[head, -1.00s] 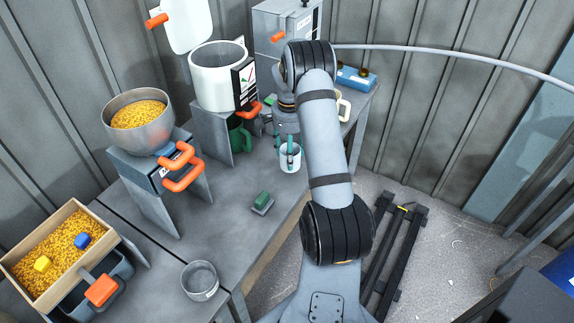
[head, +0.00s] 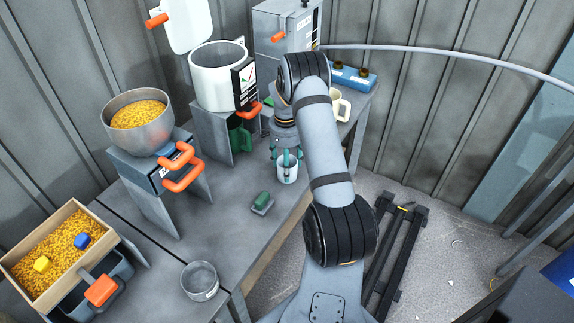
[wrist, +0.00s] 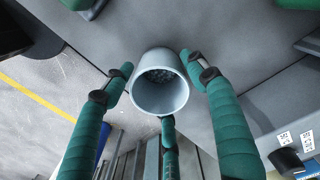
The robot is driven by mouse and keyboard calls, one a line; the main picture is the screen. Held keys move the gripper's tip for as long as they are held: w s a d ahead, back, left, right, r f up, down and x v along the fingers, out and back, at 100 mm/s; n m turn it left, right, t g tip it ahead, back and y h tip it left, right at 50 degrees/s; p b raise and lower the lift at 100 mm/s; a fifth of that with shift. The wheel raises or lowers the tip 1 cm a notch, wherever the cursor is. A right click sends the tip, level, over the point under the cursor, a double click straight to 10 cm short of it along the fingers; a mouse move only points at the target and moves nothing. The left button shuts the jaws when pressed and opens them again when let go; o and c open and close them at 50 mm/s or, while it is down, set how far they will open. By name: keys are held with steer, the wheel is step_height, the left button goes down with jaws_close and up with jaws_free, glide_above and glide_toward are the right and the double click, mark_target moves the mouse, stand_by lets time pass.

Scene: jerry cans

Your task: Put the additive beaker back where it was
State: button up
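The additive beaker (head: 288,175) is a small pale grey-white cup at the right side of the grey bench. In the wrist view the beaker (wrist: 160,93) shows its round mouth, with dark speckles inside. My gripper (head: 287,158) has green fingers, placed around the beaker near its rim. In the wrist view two fingers of my gripper (wrist: 158,62) flank the beaker closely and a third meets its near side. The gripper looks shut on it, though the contact is hard to see. Whether the beaker's base touches the bench is hidden.
A white pot (head: 217,78), a bowl of yellow grains (head: 138,122) and a cream mug (head: 340,105) stand around. Bench space left of the beaker is clear.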

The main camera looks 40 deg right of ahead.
steer(key=shift+o, duration=1.4)
steer(key=shift+r, duration=0.1)
steer(key=shift+r, duration=0.3)
step_height(320, 180, up, 12)
steer(key=shift+f+p, duration=0.2)
steer(key=shift+p, duration=0.1)
steer(key=shift+w, duration=0.1)
